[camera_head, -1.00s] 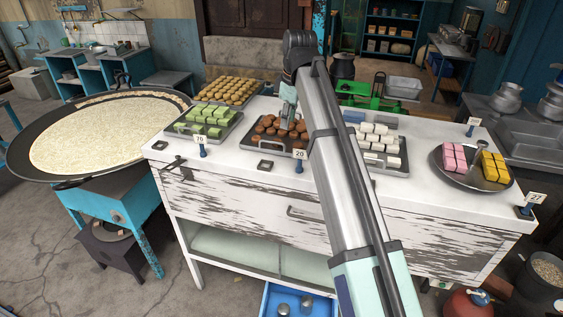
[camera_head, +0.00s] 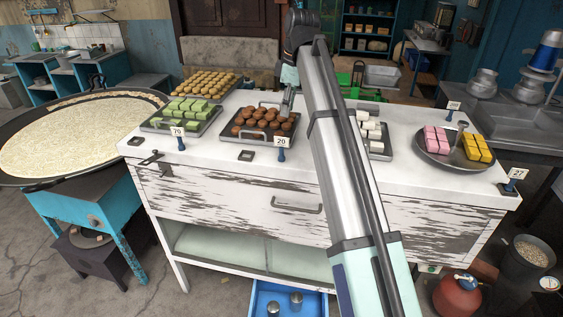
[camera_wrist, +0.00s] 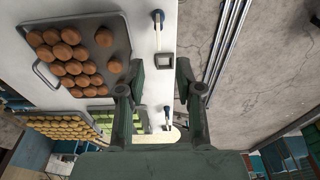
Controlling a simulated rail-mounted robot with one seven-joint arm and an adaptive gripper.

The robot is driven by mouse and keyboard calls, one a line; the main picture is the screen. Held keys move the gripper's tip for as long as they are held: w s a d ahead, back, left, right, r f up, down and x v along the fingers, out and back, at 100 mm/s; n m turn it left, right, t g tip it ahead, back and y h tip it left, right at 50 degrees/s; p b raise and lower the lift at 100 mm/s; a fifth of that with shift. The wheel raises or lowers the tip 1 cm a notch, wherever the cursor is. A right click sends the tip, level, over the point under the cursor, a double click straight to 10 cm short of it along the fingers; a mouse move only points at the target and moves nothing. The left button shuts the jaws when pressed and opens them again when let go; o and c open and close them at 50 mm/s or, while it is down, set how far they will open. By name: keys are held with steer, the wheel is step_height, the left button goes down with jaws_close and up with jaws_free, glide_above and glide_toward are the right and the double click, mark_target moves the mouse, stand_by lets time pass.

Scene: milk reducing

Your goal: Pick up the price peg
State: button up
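Several price pegs stand on the counter, each a blue peg with a white card. The "70" peg (camera_head: 180,143) is in front of the green-sweet tray, and the "20" peg (camera_head: 282,154) is in front of the brown-sweet tray. Others are at the back right (camera_head: 452,110) and front right corner (camera_head: 510,185). In the wrist view my gripper (camera_wrist: 160,76) is open and empty. There one peg (camera_wrist: 158,18) shows near the top edge and another (camera_wrist: 167,121) shows between the fingers, farther off.
The brown-sweet tray (camera_head: 233,132), green-sweet tray (camera_head: 205,127) and white-sweet tray (camera_head: 384,155) stand on the white counter (camera_head: 330,170). A round plate (camera_head: 440,160) holds pink and yellow sweets. A dark square fitting (camera_head: 247,155) lies between two pegs. My arm hides part of the counter.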

steer(key=b, duration=0.3)
glide_above(282, 138)
step_height(282, 138, down, 4)
steer(key=f, duration=0.1)
steer(key=shift+w+a+f+p, duration=0.1)
steer(key=shift+f+p, duration=0.75)
steer(key=shift+f, duration=0.75)
steer(key=shift+w+f+p, duration=0.1)
steer(key=shift+f+p, duration=0.7)
steer(key=shift+f, duration=0.75)
jaws_close()
